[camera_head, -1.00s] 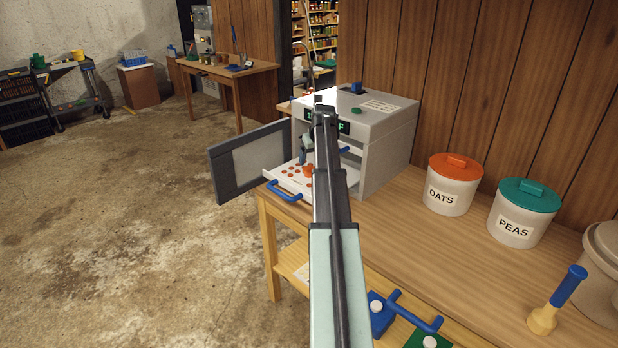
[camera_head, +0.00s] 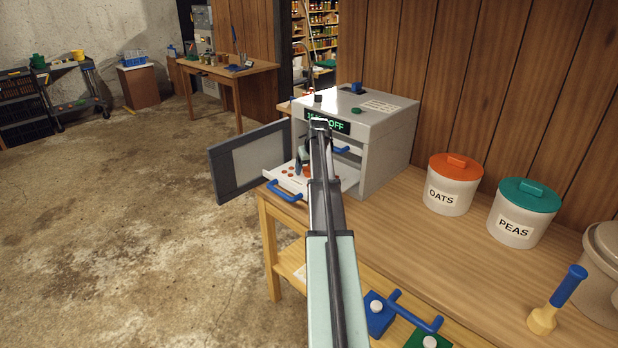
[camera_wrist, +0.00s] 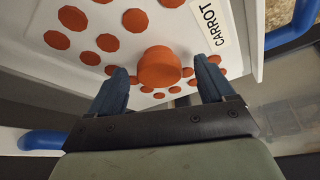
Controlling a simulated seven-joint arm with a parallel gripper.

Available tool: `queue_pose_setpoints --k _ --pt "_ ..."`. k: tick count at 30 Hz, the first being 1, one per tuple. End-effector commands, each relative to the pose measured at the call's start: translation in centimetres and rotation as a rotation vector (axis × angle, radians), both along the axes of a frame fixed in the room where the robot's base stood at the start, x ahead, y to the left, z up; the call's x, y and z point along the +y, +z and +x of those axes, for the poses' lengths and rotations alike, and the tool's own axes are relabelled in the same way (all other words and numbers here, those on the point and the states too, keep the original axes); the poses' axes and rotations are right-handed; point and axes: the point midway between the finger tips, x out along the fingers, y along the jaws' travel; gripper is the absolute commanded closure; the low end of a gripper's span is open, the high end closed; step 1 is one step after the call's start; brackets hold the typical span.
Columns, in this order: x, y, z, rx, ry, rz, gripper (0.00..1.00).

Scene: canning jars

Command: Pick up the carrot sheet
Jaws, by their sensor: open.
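The carrot sheet (camera_head: 292,179) is a white tray dotted with orange discs, with a blue handle (camera_head: 284,192) at its front. It sticks out of the open grey machine. In the wrist view the sheet (camera_wrist: 90,55) carries a CARROT label (camera_wrist: 210,22) and a raised orange knob (camera_wrist: 160,67). My gripper (camera_wrist: 158,80) is open, with one dark finger on each side of the knob. I cannot tell whether the fingers touch it. In the head view my arm hides part of the sheet, and my gripper (camera_head: 303,164) shows just above it.
The grey machine (camera_head: 385,140) stands on the wooden bench, its door (camera_head: 245,165) swung open to the left. An OATS bin (camera_head: 452,185) and a PEAS bin (camera_head: 523,215) stand to the right. A second blue handle (camera_head: 342,150) shows inside the machine.

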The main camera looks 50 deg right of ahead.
Motion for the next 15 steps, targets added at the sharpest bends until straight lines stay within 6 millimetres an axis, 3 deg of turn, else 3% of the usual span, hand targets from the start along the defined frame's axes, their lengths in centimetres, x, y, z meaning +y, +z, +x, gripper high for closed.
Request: queue_pose_setpoints --k 2,15 --pt "0.01 0.01 -0.01 0.0 0.0 0.0 0.23" --pt "0.0 0.02 -0.02 0.0 0.0 0.0 0.65"
